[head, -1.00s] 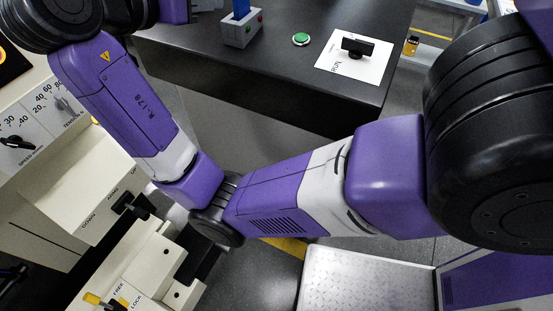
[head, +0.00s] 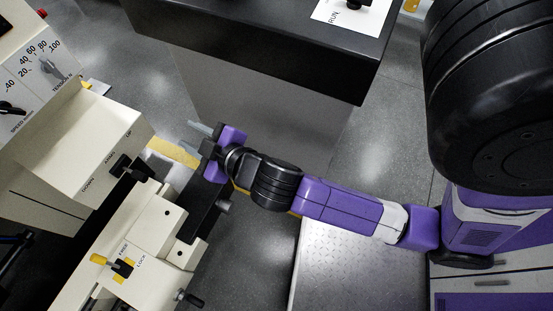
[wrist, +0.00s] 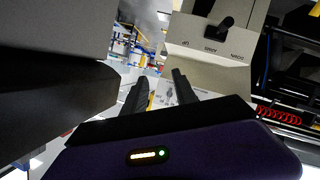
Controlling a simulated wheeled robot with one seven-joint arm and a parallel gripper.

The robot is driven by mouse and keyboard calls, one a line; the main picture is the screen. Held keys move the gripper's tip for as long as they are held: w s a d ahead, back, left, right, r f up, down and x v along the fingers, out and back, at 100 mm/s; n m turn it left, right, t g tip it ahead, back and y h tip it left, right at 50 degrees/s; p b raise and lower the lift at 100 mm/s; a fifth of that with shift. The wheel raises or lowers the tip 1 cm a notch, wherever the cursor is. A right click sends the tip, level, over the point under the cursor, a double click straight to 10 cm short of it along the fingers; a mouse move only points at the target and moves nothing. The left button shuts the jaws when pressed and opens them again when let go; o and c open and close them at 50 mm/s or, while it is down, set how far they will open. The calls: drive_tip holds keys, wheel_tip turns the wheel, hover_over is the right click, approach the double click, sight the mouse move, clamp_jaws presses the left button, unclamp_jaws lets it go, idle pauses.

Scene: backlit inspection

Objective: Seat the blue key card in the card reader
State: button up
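The blue key card and the card reader are in neither current view. My gripper (head: 203,138) is in the middle left of the head view, beside the cream machine and out in front of the dark bench. In the wrist view, my gripper's (wrist: 160,82) two dark fingers stand apart with nothing visible between them. It is open and empty.
The dark bench (head: 255,45) carries a white RUN plate (head: 345,12) with a black knob. The cream machine (head: 90,140) with levers and dials fills the left. A metal plate (head: 350,265) lies below my arm. Open floor shows right of the bench.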

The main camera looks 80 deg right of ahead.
drive_tip(key=s+a+f+n+y, duration=0.15)
drive_tip(key=s+a+y, duration=0.35)
drive_tip(key=s+a, duration=0.55)
drive_tip(key=s+a+r+m+t+y, duration=0.1)
drive_tip(key=s+r, duration=0.3)
drive_tip(key=s, duration=0.6)
drive_tip(key=shift+s+r+m+t, duration=0.2)
drive_tip(key=shift+s+m+t, duration=0.1)
drive_tip(key=shift+m, duration=0.25)
